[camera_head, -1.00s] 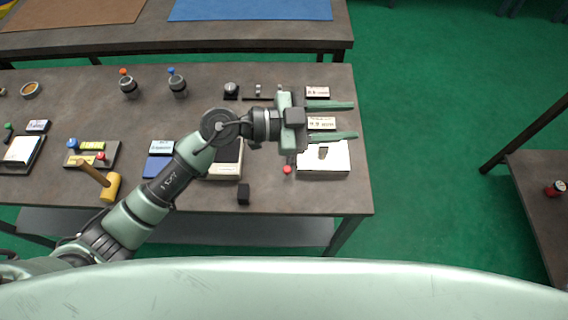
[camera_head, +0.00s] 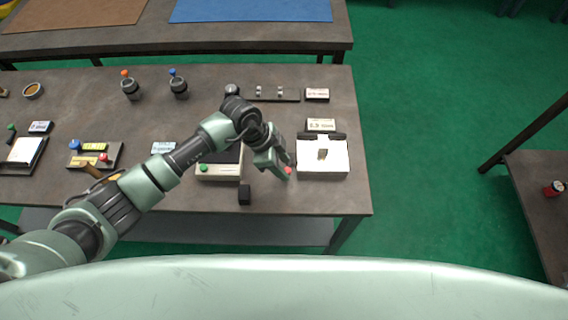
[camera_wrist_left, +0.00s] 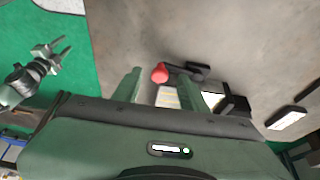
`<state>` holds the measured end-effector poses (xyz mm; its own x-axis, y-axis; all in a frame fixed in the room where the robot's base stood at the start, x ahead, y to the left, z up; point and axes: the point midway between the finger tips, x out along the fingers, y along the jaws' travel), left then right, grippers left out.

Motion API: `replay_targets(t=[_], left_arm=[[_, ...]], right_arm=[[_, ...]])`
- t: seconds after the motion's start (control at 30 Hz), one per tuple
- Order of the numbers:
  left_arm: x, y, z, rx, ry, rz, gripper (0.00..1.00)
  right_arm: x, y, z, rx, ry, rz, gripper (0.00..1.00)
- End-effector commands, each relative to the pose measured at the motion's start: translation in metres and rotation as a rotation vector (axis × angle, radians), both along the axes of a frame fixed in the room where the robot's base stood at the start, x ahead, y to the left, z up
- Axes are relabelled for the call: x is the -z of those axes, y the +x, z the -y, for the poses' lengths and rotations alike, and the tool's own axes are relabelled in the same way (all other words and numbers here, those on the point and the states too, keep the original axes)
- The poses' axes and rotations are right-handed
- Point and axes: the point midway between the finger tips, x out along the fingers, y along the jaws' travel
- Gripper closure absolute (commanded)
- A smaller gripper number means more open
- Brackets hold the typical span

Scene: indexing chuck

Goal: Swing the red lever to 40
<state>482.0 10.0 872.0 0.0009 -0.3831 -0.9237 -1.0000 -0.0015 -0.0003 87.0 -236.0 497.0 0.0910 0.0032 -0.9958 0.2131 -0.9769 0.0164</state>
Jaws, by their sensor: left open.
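The red lever's round knob (camera_head: 288,171) shows at the fingertips of my left gripper (camera_head: 282,172), just left of a white box with a slot. In the left wrist view the red knob (camera_wrist_left: 160,73) sits on a short black arm (camera_wrist_left: 195,69). There, my left gripper (camera_wrist_left: 167,88) points at it with open fingers, one on each side in the picture. I cannot tell whether they touch it. The lever's scale marks are not readable. A second gripper, my right one (camera_wrist_left: 52,50), shows with fingers apart over the green floor.
The white slotted box (camera_head: 335,170) and its label plate (camera_head: 321,125) stand right of my gripper. A device with a green button (camera_head: 220,172) lies under my left forearm. Several other fixtures line the table's left side.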

Motion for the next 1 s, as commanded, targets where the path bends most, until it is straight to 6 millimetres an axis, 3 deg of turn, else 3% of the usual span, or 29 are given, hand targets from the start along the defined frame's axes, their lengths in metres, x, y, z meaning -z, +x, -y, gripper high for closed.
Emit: replay_targets(t=[0.37, 0.5, 1.0], left_arm=[[0.0072, -0.0006, 0.0027, 0.001, 0.0, 0.0, 0.6], [0.007, -0.0005, 0.0026, 0.001, 0.0, 0.0, 0.99], [0.0066, -0.0004, 0.0026, 0.001, -0.001, 0.0, 1.0]], right_arm=[[-0.0009, 0.0001, -0.0022, 0.001, 0.002, 0.001, 0.64], [-0.0009, 0.0001, -0.0021, 0.001, 0.002, 0.0, 0.64], [-0.001, 0.0001, -0.0019, 0.001, 0.002, 0.0, 0.64]])
